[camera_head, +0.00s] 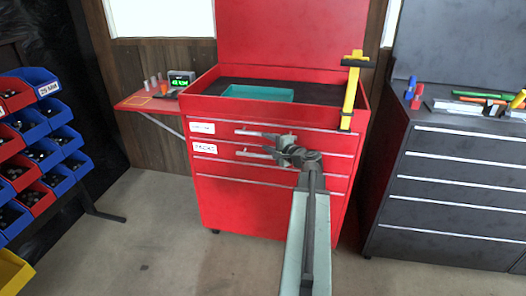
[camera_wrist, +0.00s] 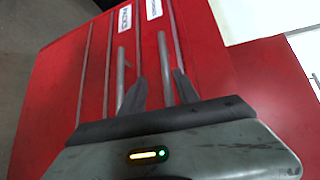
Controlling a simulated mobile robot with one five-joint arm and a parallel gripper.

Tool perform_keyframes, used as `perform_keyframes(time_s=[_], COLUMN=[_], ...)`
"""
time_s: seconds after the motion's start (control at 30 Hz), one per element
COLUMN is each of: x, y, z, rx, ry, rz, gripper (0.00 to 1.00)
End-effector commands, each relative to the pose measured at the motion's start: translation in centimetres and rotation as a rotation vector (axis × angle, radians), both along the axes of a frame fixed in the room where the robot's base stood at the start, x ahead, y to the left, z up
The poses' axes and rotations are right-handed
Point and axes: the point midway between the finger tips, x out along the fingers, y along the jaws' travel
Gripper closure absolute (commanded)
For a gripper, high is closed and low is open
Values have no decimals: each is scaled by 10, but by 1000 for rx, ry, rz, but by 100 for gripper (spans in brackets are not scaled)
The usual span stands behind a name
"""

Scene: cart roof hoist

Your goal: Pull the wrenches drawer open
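The red cart (camera_head: 240,205) has a front with labelled drawers that look shut. The upper drawer's white label (camera_head: 202,128) is too small to read here; it also shows in the wrist view (camera_wrist: 153,9), blurred. The upper drawer's bar handle (camera_head: 252,133) runs between my fingers in the wrist view (camera_wrist: 163,50). The lower drawer, labelled something like PACKS (camera_head: 205,148), has its own handle (camera_wrist: 121,70), outside my fingers. My gripper (camera_head: 284,147) is at the cart's front, its fingers apart (camera_wrist: 160,78) on either side of the upper handle. Whether they touch it is unclear.
A teal tray (camera_head: 258,93) lies in the cart's open top. A yellow upright tool (camera_head: 350,100) stands at its right corner. A dark drawer cabinet (camera_head: 450,190) stands right, blue and red bins (camera_head: 35,155) left. The floor (camera_head: 155,230) before the cart's left is clear.

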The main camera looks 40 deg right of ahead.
Motion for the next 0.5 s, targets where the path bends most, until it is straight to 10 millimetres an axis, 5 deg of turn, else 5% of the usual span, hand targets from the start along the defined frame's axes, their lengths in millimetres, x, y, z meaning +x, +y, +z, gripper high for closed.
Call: perform_keyframes(time_s=[0.1, 0.23, 0.5], x=[-16, -16, 15], y=[-24, -25, -33], z=[2, 4, -1], rx=[29, 32, 31], ry=[-42, -46, -45], rz=[-58, -62, -58], gripper=[62, 62, 62])
